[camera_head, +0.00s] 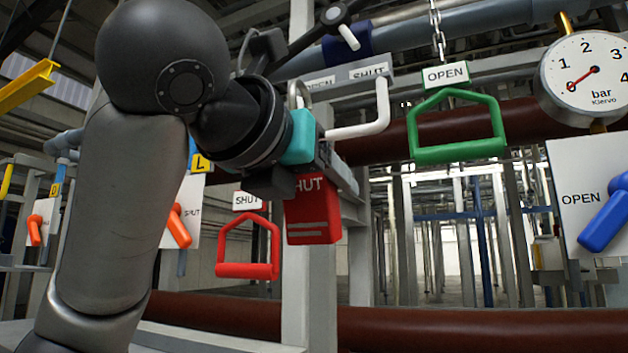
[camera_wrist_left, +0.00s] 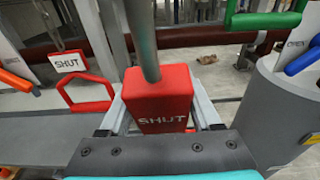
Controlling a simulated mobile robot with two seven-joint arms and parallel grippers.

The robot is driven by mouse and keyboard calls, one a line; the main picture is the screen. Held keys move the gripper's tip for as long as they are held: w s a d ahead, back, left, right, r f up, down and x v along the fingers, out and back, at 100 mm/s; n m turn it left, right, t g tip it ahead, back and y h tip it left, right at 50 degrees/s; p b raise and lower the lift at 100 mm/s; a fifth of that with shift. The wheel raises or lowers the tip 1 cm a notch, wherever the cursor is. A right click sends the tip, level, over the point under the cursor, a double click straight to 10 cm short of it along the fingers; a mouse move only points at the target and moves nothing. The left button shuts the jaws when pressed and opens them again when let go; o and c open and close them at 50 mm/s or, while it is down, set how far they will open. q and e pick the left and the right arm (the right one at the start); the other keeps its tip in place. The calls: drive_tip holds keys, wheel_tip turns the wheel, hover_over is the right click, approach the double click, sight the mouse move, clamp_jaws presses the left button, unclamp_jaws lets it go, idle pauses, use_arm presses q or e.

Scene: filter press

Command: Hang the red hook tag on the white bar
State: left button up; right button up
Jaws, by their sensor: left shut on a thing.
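The red hook tag (camera_head: 313,212) is a red block marked SHUT with a grey metal hook rising above it. My left gripper (camera_head: 318,165) is shut on it and holds it upright in the air. The hook's curved top shows above the teal part of my gripper, left of the white bar (camera_head: 372,129). The bar is bent, with an upright part and a lower part reaching left. A gap shows between hook and bar; their depth difference is unclear. In the left wrist view, the tag (camera_wrist_left: 157,100) sits between the fingers, the hook's shank rising from it. My right gripper is out of view.
A red handle (camera_head: 248,270) hangs behind the tag at left. A blue lever (camera_head: 604,215) is on a panel at right. Dark red pipes (camera_head: 450,328) cross below.

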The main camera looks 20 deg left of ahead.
use_arm(q)
drive_tip(key=w+p, duration=0.4)
drive_tip(key=w, duration=0.8)
drive_tip(key=shift+w+d+r, duration=0.2)
drive_tip(key=shift+w+r, duration=0.2)
drive_tip(key=shift+r, duration=0.05)
idle(1.0)
idle(0.3)
drive_tip(key=o, duration=1.5)
drive_tip(key=s+b, duration=0.1)
drive_tip(key=s, duration=0.4)
drive_tip(key=s+r+b, duration=0.1)
drive_tip(key=s+b, duration=0.1)
drive_tip(key=s, duration=0.3)
drive_tip(key=s+b, duration=0.1)
drive_tip(key=s, duration=0.4)
drive_tip(key=shift+s+a+r, duration=0.15)
drive_tip(key=shift+a+r, duration=0.05)
drive_tip(key=shift+a, duration=0.05)
